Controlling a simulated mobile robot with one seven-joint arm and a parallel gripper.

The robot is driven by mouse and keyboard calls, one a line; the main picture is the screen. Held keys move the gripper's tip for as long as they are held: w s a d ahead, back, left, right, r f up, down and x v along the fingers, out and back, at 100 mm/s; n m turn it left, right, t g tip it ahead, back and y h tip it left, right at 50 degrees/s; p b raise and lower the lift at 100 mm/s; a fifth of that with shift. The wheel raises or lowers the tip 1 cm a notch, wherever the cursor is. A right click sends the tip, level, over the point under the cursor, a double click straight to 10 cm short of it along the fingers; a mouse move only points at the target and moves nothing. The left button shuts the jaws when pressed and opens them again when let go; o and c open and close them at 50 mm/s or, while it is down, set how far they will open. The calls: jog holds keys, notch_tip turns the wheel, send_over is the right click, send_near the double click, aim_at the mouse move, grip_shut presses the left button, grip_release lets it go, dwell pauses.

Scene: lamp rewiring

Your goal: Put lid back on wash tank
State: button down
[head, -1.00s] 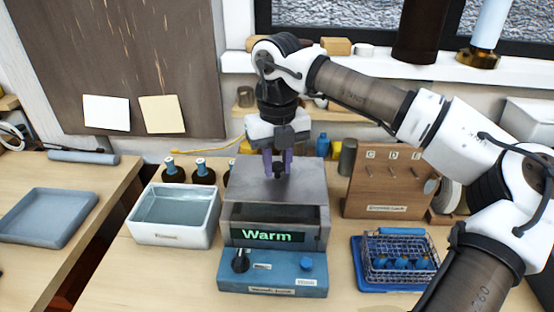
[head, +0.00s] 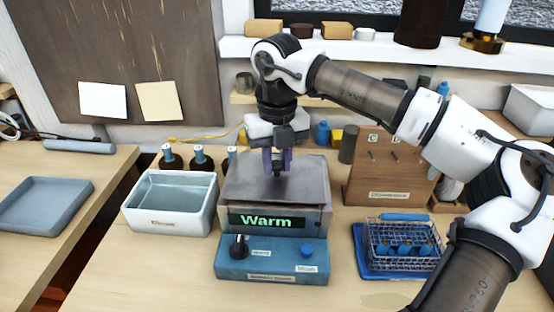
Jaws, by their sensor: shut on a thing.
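The wash tank (head: 300,222) is a grey box on a blue base with a knob and a green "Warm" display, in the middle of the head view. The fingers hide most of the knob. The back edge of the lid is partly hidden by my gripper.
A white rinse basin (head: 168,222) with liquid stands close on the left, with several dark bottles (head: 199,158) behind it. On the right is a wire basket (head: 402,238) on a blue tray (head: 362,268), and a wooden rack (head: 362,190) behind. My arm spans the right side.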

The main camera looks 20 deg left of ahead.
jog(key=shift+f, duration=0.3)
jog(key=c, duration=1.1)
grip_release()
